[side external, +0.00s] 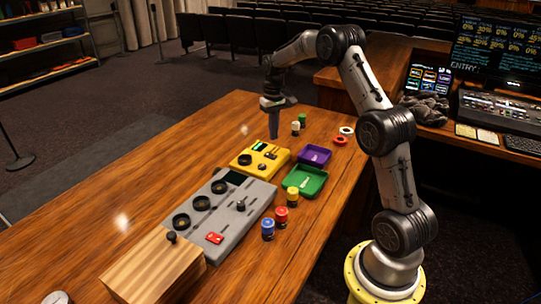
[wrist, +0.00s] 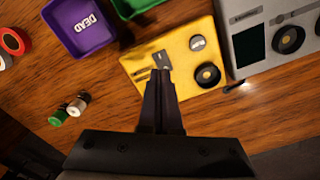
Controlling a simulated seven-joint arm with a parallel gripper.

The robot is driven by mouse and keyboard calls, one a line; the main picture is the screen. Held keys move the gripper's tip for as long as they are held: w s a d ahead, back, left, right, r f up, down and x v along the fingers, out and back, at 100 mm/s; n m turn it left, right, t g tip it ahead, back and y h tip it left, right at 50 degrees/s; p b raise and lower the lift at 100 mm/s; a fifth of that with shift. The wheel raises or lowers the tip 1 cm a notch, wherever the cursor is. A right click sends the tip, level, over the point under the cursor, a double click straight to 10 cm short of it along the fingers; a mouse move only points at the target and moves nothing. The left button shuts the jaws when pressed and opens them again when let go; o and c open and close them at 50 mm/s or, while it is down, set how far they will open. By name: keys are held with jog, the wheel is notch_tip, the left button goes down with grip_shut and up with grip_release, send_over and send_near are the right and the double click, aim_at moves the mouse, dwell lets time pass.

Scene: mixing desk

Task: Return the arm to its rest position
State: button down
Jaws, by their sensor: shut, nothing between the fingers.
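My gripper (side external: 273,135) is shut and empty, pointing down above the far end of the wooden desk. In the side view it hangs just beyond the yellow control box (side external: 260,158). In the wrist view my gripper's fingers (wrist: 160,78) are together, and their tips overlap the edge of the yellow box (wrist: 185,60) in the picture. I cannot tell the exact height, but the fingers look clear of the box. My arm rises from its base at the right and bends over the desk.
A grey mixer panel (side external: 222,212) and a wooden box (side external: 155,268) stand nearer. Purple (side external: 315,155) and green (side external: 304,181) trays lie right of the panels. Several coloured jars, including a red one (side external: 281,217), stand around them. Red (side external: 340,140) and white (side external: 347,130) rings lie near my arm. The desk's left side is clear.

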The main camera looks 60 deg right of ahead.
jog(key=shift+r, duration=0.15)
jog(key=w+a+r+n+t, duration=0.2)
jog(key=a+r, duration=0.5)
jog(key=r, duration=0.3)
jog(key=s+a+r+n+t+h, duration=0.1)
jog(key=s+a+r+n+t, duration=0.1)
jog(key=s+a+r, duration=0.9)
jog(key=s+a+n+t, duration=0.2)
jog(key=s+a, duration=0.7)
jog(key=s, duration=0.1)
jog(key=s+a+f+y, duration=0.1)
jog(key=s+f, duration=0.7)
